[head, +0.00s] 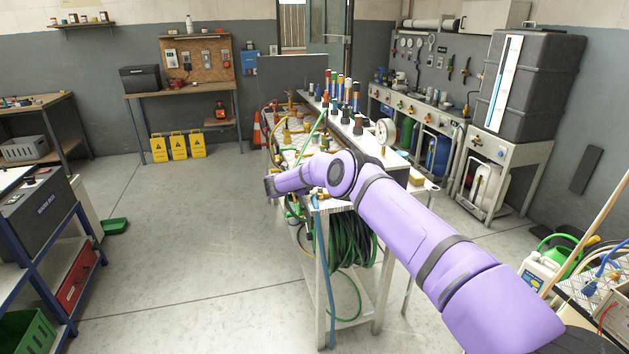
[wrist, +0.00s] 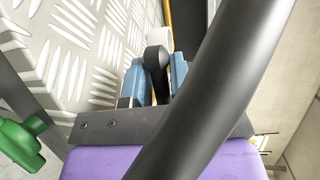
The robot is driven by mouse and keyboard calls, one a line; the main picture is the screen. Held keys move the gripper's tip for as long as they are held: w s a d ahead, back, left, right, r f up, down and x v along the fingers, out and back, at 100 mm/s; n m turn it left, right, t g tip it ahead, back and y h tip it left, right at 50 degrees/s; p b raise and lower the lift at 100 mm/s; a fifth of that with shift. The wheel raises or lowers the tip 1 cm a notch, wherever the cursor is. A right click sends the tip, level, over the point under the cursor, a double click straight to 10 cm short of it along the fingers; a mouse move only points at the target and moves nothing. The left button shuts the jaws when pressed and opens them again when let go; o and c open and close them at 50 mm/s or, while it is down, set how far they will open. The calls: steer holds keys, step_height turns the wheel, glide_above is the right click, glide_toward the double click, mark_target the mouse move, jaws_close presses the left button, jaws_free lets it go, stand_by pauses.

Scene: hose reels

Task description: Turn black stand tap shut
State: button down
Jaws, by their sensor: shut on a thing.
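The black tap handle (wrist: 156,66) shows in the wrist view as a short rounded black lever. My gripper (wrist: 156,80) is shut on it, with one blue finger pad on each side. The rest of the tap is mostly hidden behind the fingers and a thick dark tube (wrist: 222,85) crossing close to the camera. In the head view my gripper (head: 271,187) is at the left edge of the workbench, and the tap cannot be made out there.
A tread-plate surface (wrist: 75,45) lies left of the fingers, with a green handle (wrist: 22,145) lower left. The workbench (head: 330,206) holds several hoses and fittings, with a green hose coil (head: 350,250) hanging below. The floor (head: 180,240) to the left is clear.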

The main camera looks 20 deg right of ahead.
steer(key=shift+d, duration=0.1)
stand_by(0.3)
steer(key=c, duration=1.1)
jaws_free()
steer(key=v, duration=1)
steer(key=shift+s+a+r, duration=0.1)
steer(key=shift+a, duration=0.3)
